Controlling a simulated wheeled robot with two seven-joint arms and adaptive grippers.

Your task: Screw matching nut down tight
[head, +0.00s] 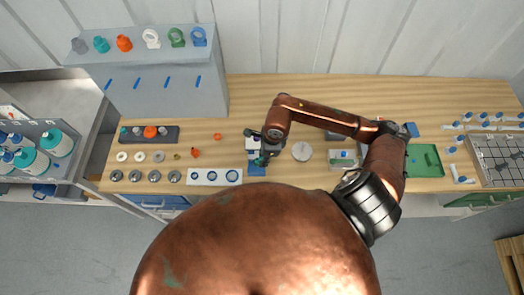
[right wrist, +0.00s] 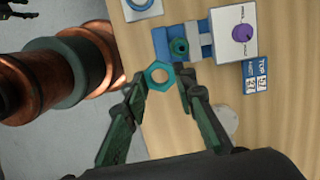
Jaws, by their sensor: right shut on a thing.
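A teal hex nut (right wrist: 159,75) sits between the fingertips of my right gripper (right wrist: 161,82), which is shut on it. In the right wrist view its open hole faces the camera. A blue fixture (right wrist: 160,42) holds a teal threaded-looking part (right wrist: 179,46) just beyond the nut. The nut appears apart from that part, though height is hard to judge. In the head view my right gripper (head: 266,154) hangs over the blue fixture (head: 257,170) and partly hides it.
A white box with a purple knob (right wrist: 240,32) adjoins the fixture, with a blue label (right wrist: 255,78) near it. A plate with blue rings (head: 214,177) lies left. A grey round disc (head: 302,151) and a green tray (head: 424,161) lie right. Bare wood lies behind the arm.

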